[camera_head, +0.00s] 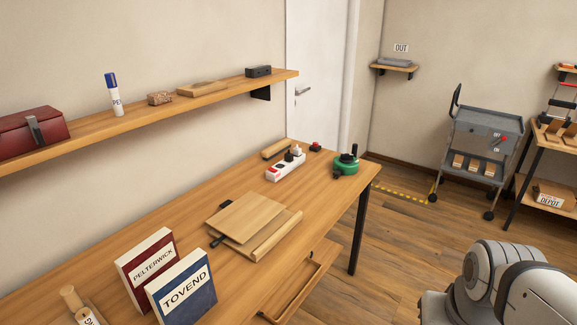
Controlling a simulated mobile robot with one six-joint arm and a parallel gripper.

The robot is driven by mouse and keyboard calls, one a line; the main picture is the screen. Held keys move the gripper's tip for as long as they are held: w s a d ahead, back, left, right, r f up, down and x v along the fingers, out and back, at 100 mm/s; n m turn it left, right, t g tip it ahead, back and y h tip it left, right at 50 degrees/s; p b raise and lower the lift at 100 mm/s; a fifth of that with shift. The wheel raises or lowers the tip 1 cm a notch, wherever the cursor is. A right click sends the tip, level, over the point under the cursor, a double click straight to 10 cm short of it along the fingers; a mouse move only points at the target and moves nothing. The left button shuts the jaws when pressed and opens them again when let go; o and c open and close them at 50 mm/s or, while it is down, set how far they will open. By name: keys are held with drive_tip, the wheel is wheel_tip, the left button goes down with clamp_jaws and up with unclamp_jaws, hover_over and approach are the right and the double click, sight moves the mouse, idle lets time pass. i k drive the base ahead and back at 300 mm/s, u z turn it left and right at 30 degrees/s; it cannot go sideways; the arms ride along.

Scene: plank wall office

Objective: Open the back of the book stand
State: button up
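The book stand (248,217) lies on the wooden table, in the middle of the head view. Its light wooden back panel looks folded down nearly flat. A wooden ledge (277,238) runs along its front right edge. A small black tab (220,237) sticks out at its left side. What lies under the panel is hidden. My arm's grey and white links show at the bottom right, off the table and apart from the stand. My gripper is outside the picture.
Two books, Pelterwick (147,268) and Tovend (184,291), stand on the table left of the book stand. A power strip (286,166) and a green round object (345,164) lie behind it. An open drawer (318,266) juts out below the table's front edge.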

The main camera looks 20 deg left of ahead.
sight(240, 219)
drive_tip(key=u, duration=0.35)
drive_tip(key=i, duration=1.3)
drive_tip(key=u, duration=0.75)
drive_tip(key=k, duration=0.9)
drive_tip(key=u, duration=0.15)
drive_tip(key=i, duration=0.9)
drive_tip(key=z, duration=0.05)
